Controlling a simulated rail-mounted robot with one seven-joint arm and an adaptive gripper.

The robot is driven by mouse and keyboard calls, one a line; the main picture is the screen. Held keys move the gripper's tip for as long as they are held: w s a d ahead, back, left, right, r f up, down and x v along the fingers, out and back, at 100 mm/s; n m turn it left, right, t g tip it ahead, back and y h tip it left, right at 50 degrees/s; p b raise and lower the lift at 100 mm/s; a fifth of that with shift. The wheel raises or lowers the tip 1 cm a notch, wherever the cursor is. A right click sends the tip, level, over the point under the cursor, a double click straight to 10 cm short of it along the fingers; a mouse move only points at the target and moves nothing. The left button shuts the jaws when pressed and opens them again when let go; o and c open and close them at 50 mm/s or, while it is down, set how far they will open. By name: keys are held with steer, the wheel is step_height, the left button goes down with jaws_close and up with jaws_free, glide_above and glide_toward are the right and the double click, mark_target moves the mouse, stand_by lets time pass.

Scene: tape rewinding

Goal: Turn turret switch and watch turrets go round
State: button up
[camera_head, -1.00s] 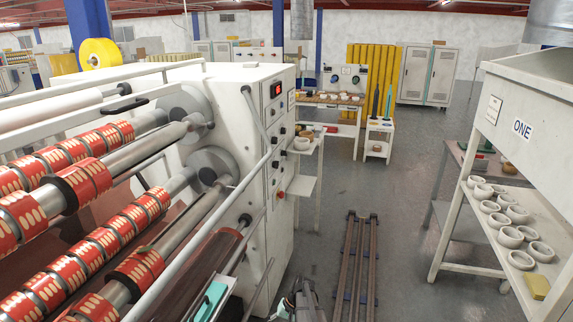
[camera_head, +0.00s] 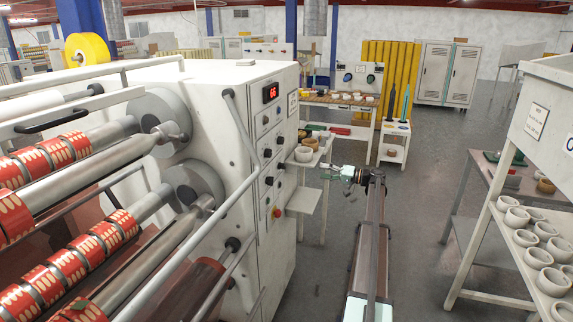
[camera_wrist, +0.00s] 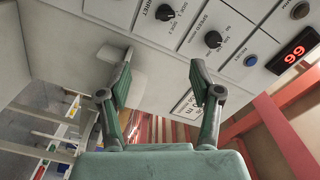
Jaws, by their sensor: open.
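The white winding machine (camera_head: 200,80) stands at the left, with a control panel of black knobs, buttons and a lit red display (camera_head: 270,92) on its end face. In the wrist view, a black knob (camera_wrist: 166,14) beside a partly cut label ending in "RRET" sits at the top, and a speed knob (camera_wrist: 213,40) is to its right. My gripper (camera_wrist: 162,56) is open and empty, its two fingers pointing towards the panel below the knobs. In the head view, my gripper (camera_head: 338,173) is right of the panel, apart from it. Grey turret discs (camera_head: 155,115) carry the rollers.
Red-and-cream tape rolls (camera_head: 70,258) sit on the rollers. A long white handrail (camera_head: 195,235) runs past the panel. A small side shelf with bowls (camera_head: 304,155) stands behind it. A rack of white rolls (camera_head: 530,245) is at the right.

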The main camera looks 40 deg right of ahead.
steer(key=a, duration=0.1)
steer(key=p, duration=0.6)
glide_toward(282, 166)
steer(key=d+x, duration=0.1)
steer(key=x, duration=0.7)
steer(key=shift+w+f+n, duration=0.25)
steer(key=shift+w+n, duration=0.05)
steer(key=shift+w, duration=0.4)
steer(key=shift+a, duration=0.15)
steer(key=c, duration=1.2)
